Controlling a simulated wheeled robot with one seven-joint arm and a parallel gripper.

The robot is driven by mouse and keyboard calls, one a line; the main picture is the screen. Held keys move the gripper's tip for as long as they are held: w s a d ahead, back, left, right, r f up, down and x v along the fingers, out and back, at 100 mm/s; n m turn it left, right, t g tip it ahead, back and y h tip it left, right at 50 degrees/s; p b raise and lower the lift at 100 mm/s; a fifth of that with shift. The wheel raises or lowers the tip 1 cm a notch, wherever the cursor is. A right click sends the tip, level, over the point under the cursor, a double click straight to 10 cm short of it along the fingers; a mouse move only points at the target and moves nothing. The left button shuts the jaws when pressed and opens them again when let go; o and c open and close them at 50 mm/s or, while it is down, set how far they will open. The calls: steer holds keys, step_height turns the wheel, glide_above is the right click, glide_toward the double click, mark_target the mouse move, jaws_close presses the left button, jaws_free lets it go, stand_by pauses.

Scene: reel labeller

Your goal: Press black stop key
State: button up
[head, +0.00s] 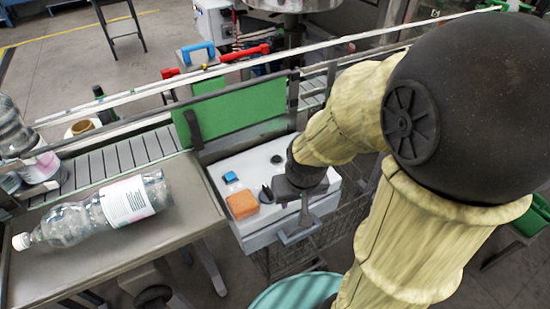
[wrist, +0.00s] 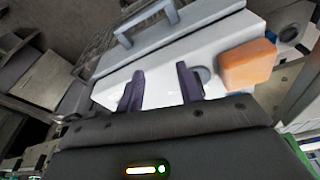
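The white control box (head: 250,165) stands in the middle of the head view. On its top are a small round black key (head: 276,159), a dark pointed knob (head: 266,194), a blue key (head: 230,177) and an orange block (head: 241,205). My gripper (head: 304,203) is over the right part of the box top, right of the knob. In the wrist view its two dark fingers (wrist: 160,75) are apart with nothing between them. The orange block (wrist: 247,65) lies right of them, and a grey round part shows behind the right finger. I cannot tell whether the fingers touch the box.
A grey handle (head: 299,234) juts from the box front. A green panel (head: 235,108) stands behind the box. A labelled clear bottle (head: 92,214) lies on the metal table (head: 190,205) at left. A conveyor (head: 120,155) runs behind.

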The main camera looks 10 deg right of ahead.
steer(key=shift+w, duration=0.2)
jaws_close()
steer(key=shift+s+d, duration=0.1)
steer(key=shift+s, duration=0.1)
stand_by(1.1)
